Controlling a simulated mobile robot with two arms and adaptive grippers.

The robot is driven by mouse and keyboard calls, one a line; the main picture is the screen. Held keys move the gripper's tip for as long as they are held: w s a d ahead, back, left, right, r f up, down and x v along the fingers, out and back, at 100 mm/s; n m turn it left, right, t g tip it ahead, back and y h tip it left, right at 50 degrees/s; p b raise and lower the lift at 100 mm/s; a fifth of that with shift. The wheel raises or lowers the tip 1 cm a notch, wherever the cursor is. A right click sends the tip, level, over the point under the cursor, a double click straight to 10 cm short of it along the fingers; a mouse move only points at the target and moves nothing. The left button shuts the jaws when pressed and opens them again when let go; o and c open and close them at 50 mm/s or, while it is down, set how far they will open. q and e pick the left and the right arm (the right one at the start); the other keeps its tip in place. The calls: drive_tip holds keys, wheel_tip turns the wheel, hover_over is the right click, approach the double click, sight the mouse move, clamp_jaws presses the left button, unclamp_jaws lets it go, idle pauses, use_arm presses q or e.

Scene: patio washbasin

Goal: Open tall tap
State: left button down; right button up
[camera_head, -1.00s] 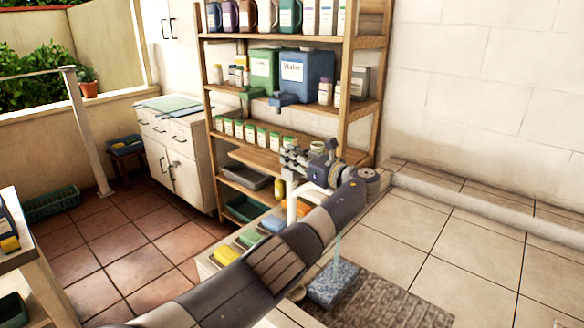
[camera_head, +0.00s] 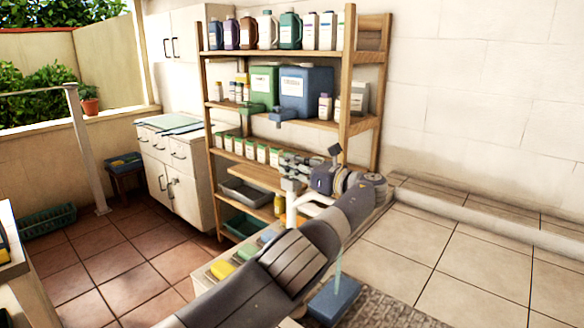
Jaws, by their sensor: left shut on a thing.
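The tall tap (camera_head: 291,208) is a white upright pipe with a curved spout. Its spout end is hidden behind my left arm. A thin pale blue-green stream (camera_head: 338,264) shows below the arm, above a blue block (camera_head: 335,302). My left gripper (camera_head: 299,168) is at the top of the tap, beside the grey piece (camera_head: 291,184) on the pipe. It is shut on the tap's handle, which its fingers mostly cover. My right gripper is not in view.
A wooden shelf (camera_head: 362,75) with bottles and a blue container (camera_head: 305,92) stands behind the gripper. Yellow, green and blue blocks lie left of the tap, partly behind my arm. A white cabinet (camera_head: 187,185) stands at left. The tiled floor at right is clear.

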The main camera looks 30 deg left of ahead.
use_arm(q)
drive_tip(key=shift+r, duration=0.25)
drive_tip(key=c, duration=1.6)
unclamp_jaws()
drive_tip(key=shift+a+f, duration=0.1)
drive_tip(key=d, duration=0.4)
drive_tip(key=s+d, duration=0.1)
drive_tip(key=d, duration=0.7)
drive_tip(key=shift+s, duration=0.3)
